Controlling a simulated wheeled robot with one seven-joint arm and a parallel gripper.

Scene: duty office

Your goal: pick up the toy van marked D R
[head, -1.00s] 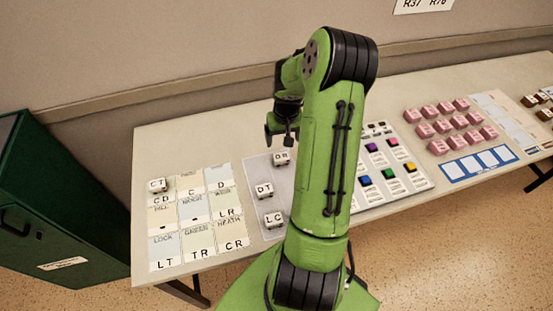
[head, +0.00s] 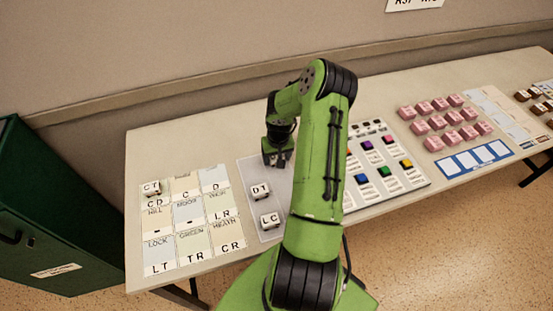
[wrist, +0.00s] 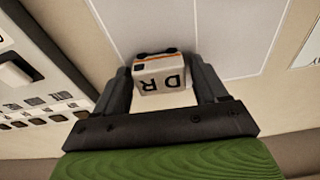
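The toy van marked D R (wrist: 160,77) is white with dark lettering and an orange strip, and sits between the two fingers of my gripper (wrist: 160,70) in the wrist view. The fingers are spread, one on each side of it; I cannot tell whether either touches it. In the head view my gripper (head: 277,160) is down at the far part of the grey mat (head: 250,172), and it hides the D R van there. Vans marked D T (head: 261,191) and L C (head: 269,221) stand nearer on the same mat.
A grid of lettered cards (head: 190,213) lies left of the mat, with a van marked C T (head: 151,188) on it. A panel with coloured buttons (head: 400,179) is to the right. Several pink blocks (head: 440,103) stand farther right. A dark green cabinet (head: 50,220) is at the left.

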